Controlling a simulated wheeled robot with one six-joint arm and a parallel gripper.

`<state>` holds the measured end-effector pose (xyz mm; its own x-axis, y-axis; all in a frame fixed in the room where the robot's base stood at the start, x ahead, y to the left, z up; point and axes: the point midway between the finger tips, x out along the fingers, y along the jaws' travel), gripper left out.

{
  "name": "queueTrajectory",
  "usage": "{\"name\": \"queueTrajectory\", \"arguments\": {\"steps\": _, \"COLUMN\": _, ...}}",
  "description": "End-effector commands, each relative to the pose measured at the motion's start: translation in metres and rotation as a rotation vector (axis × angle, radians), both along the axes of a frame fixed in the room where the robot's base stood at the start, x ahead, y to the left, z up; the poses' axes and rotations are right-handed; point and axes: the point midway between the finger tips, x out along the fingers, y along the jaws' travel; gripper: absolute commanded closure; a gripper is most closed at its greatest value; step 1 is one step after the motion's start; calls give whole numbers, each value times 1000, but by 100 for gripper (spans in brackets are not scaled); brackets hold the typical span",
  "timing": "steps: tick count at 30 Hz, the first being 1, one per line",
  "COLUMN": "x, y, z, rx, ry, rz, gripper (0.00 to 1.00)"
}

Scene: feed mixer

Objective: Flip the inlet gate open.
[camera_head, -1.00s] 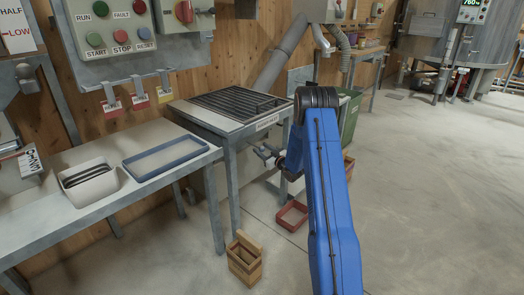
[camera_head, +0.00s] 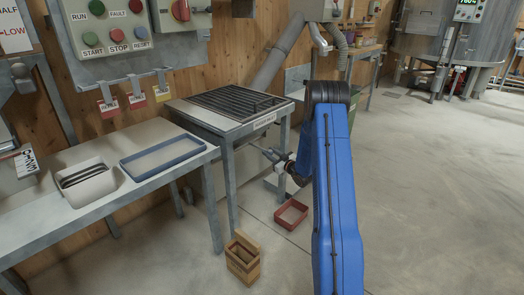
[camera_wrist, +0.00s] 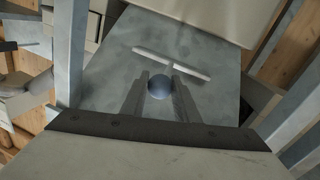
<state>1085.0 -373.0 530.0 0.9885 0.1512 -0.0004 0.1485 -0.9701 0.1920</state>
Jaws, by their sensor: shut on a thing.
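A blue-grey ball knob (camera_wrist: 160,88) sits between the fingertips of my gripper (camera_wrist: 160,92) in the wrist view, and the gripper is shut on it. A pale bar (camera_wrist: 172,65) lies just beyond the knob, in front of a grey metal plate (camera_wrist: 215,95). I cannot tell which of these parts is the gate itself. In the head view my gripper (camera_head: 268,155) is beneath the front of a grated metal stand (camera_head: 222,127). The knob is too small to make out there, and my blue arm hides part of the area to the right.
A bench with a blue-rimmed tray (camera_head: 133,172) and a white bin (camera_head: 108,187) stands left. A wooden box (camera_head: 243,265) and a red tray (camera_head: 291,222) are on the floor near the stand's legs. Open floor lies to the right.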

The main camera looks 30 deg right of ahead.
Motion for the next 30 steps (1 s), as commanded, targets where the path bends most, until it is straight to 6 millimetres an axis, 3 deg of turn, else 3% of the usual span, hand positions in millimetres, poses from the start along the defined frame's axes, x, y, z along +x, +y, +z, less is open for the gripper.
{"name": "queueTrajectory", "arguments": {"steps": 3, "x": -20, "y": -8, "z": -1, "rx": 1, "ry": 2, "rz": -2, "gripper": 100}}
{"name": "queueTrajectory", "arguments": {"steps": 6, "x": -28, "y": -10, "z": -1, "rx": 1, "ry": 1, "rz": -1, "gripper": 100}}
{"name": "queueTrajectory", "arguments": {"steps": 15, "x": -30, "y": -10, "z": -1, "rx": 2, "ry": 2, "rz": 0, "gripper": 100}}
{"name": "queueTrajectory", "arguments": {"steps": 16, "x": -30, "y": -11, "z": -1, "rx": 2, "ry": 2, "rz": 0, "gripper": 70}}
{"name": "queueTrajectory", "arguments": {"steps": 18, "x": -30, "y": -10, "z": -1, "rx": 2, "ry": 2, "rz": 0, "gripper": 54}}
{"name": "queueTrajectory", "arguments": {"steps": 30, "x": -34, "y": -11, "z": 0, "rx": 1, "ry": 0, "rz": -1, "gripper": 54}}
